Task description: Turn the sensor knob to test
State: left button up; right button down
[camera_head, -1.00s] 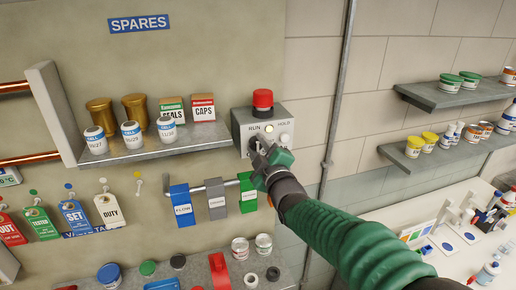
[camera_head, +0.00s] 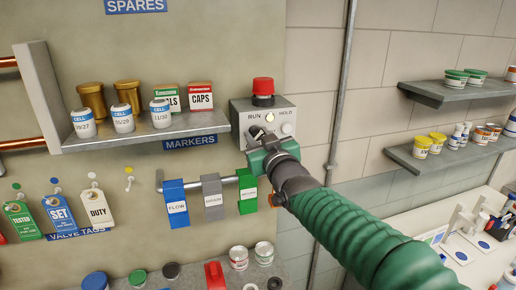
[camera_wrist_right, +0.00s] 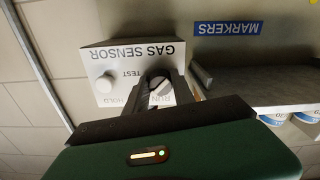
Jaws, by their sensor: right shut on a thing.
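The gas sensor (camera_head: 242,116) is a light grey box on the wall, marked RUN and HOLD, with a red cap (camera_head: 263,86) on top. In the right wrist view the box (camera_wrist_right: 110,58) appears upside down, with TEST beside the knob (camera_wrist_right: 160,86). My right gripper (camera_head: 261,143) is at the box's lower front, its two dark fingers (camera_wrist_right: 160,90) on either side of the knob and shut on it. The gripper hides the knob in the head view. I cannot tell which mark the knob points to. My left gripper is not in view.
A shelf (camera_head: 150,134) with cells, brass cups and small boxes is left of the sensor. Blue, grey and green tags hang from a rail (camera_head: 196,184) below. A vertical pipe (camera_head: 341,90) runs to the right.

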jog(key=shift+a+f+m+b, duration=0.15)
jog(key=shift+m+b, duration=0.65)
jog(key=shift+m, duration=0.65)
jog(key=shift+f+m+b, duration=0.2)
jog(key=shift+m+b, duration=0.6)
jog(key=shift+m, duration=0.6)
jog(key=shift+a+f+m+b, duration=0.15)
jog(key=shift+m+b, duration=0.65)
jog(key=shift+m, duration=0.65)
jog(key=shift+d, duration=0.1)
jog(key=c, duration=1.3)
grip_release()
jog(key=shift+r, duration=0.1)
jog(key=shift+o, duration=1.2)
jog(key=shift+d+r, duration=0.1)
jog(key=shift+r, duration=0.05)
